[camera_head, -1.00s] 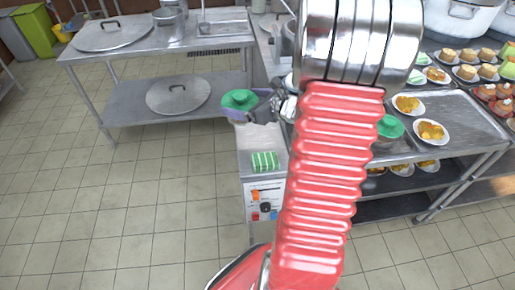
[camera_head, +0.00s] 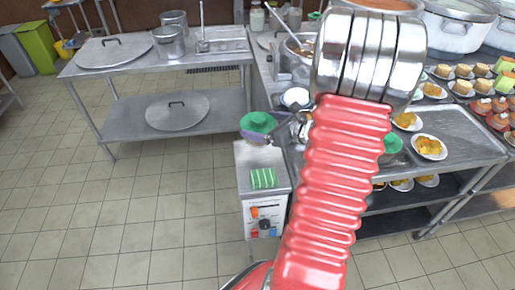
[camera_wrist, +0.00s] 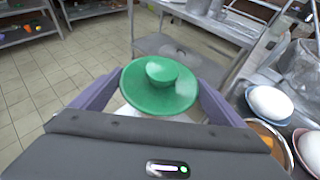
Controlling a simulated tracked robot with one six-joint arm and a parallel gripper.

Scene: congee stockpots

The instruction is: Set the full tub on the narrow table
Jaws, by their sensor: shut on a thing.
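My gripper (camera_head: 272,136) is shut on a tub (camera_head: 258,122) with a green, knobbed lid, held upright above the small cabinet in the head view. In the wrist view the lid (camera_wrist: 160,82) lies between the purple fingers of my gripper (camera_wrist: 155,100); a little of the pale tub body shows below, most is hidden. A steel table (camera_head: 100,67) with a lower shelf stands at the left in the head view. I cannot tell whether this is the narrow table. Another green-lidded tub (camera_head: 392,144) stands right of my arm, partly hidden.
A large flat lid (camera_head: 112,50) and steel pots (camera_head: 168,43) occupy the left table; another lid (camera_head: 178,110) lies on its shelf. A green striped cloth (camera_head: 263,179) lies on the small cabinet (camera_head: 264,217). Plates of food fill the right counter (camera_head: 455,122). The left floor is open.

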